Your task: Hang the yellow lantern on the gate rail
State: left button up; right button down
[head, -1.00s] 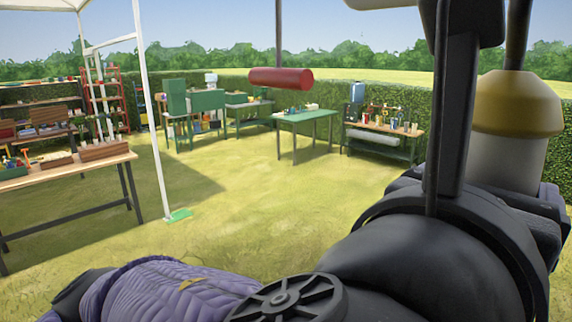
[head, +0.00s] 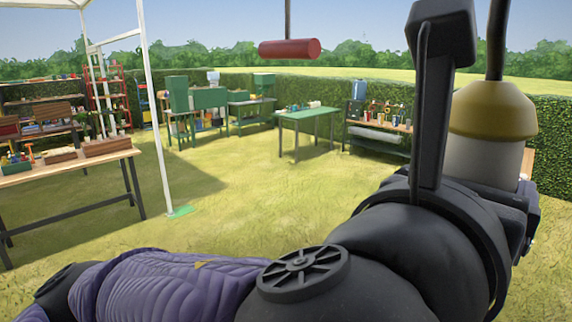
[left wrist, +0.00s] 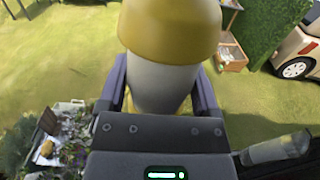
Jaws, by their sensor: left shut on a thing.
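The lantern (head: 493,108) has a yellow cap over a pale grey body, and a dark rod rises from its top. It stands nearly upright at the right of the head view. It also fills the top middle of the left wrist view (left wrist: 165,75). My left gripper (left wrist: 160,88) is shut on the pale body, with one finger on each side. In the head view the gripper (head: 513,205) is partly hidden behind my dark arm. The lantern's lower end is hidden. I cannot make out a gate rail. My right gripper is not in view.
A red cylinder (head: 290,48) hangs on a thin dark rod at upper middle. A wooden table (head: 70,164) and white canopy post (head: 157,110) stand left. Green tables (head: 308,114) and a hedge (head: 545,145) lie beyond open grass. A car (left wrist: 298,55) shows in the wrist view.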

pick_arm(q)
jog(key=shift+f, duration=0.15)
jog(key=o, duration=1.2)
jog(key=b+v, duration=0.3)
jog(key=v, duration=0.1)
jog(key=b+v, duration=0.3)
jog(key=v, duration=0.2)
jog(key=f+b+v, duration=0.1)
jog(key=b+v, duration=0.2)
jog(key=v, duration=0.2)
jog(key=shift+s, duration=0.15)
dwell(0.8)
